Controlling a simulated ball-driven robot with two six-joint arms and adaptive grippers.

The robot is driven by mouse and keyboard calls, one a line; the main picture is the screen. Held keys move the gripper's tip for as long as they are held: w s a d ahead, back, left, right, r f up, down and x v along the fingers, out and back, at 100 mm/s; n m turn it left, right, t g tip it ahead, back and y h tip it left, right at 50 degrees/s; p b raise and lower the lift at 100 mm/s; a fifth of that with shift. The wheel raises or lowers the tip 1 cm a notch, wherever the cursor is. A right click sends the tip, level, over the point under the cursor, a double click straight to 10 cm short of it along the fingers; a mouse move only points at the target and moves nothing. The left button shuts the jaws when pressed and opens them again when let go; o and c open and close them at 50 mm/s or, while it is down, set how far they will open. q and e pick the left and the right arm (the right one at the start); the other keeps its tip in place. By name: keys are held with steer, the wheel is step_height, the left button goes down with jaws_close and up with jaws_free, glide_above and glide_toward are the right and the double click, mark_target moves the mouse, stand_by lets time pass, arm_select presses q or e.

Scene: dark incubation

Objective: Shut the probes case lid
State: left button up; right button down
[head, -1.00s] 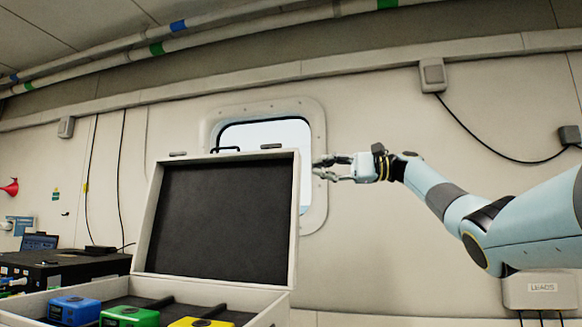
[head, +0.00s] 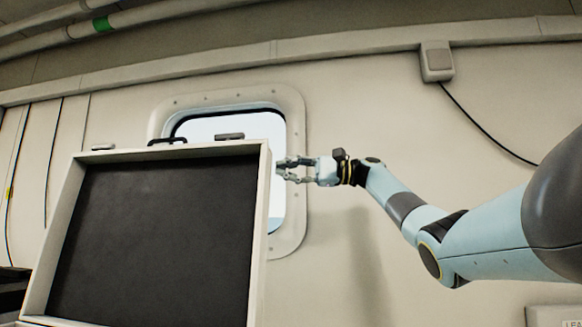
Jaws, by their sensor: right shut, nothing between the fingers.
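The probes case lid (head: 160,235) stands open and upright at the left of the head view. Its dark lining faces me inside a pale rim. A black handle (head: 167,141) and latches (head: 229,137) show along its top edge. My right gripper (head: 281,169) is shut and empty at the upper right edge of the lid, its fingers pointing left. I cannot tell if the fingertips touch the lid or are just beside it. The case's lower part and its contents are below the picture. My left gripper is not in view.
A window (head: 287,100) in the pale wall is behind the lid and my right gripper. A wall box (head: 437,62) with a cable is at the upper right. A dark object (head: 12,290) shows at the lower left edge. The space below my right arm looks clear.

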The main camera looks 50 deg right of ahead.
mark_target(255, 162)
steer(key=w+a, duration=0.1)
steer(key=a, duration=0.1)
steer(key=w+a+p, duration=0.1)
steer(key=a, duration=0.1)
steer(key=w+a+p, duration=0.1)
steer(key=a, duration=0.1)
steer(key=shift+a+r, duration=0.25)
steer(key=shift+r, duration=0.05)
steer(key=shift+s+a, duration=0.2)
steer(key=shift+s, duration=0.1)
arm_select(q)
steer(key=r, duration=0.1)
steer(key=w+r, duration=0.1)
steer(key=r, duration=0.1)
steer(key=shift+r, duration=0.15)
arm_select(e)
steer(key=shift+a, duration=0.25)
arm_select(q)
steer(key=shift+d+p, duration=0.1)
steer(key=shift+p, duration=0.2)
arm_select(e)
steer(key=shift+a+r, duration=0.1)
steer(key=shift+r, duration=0.05)
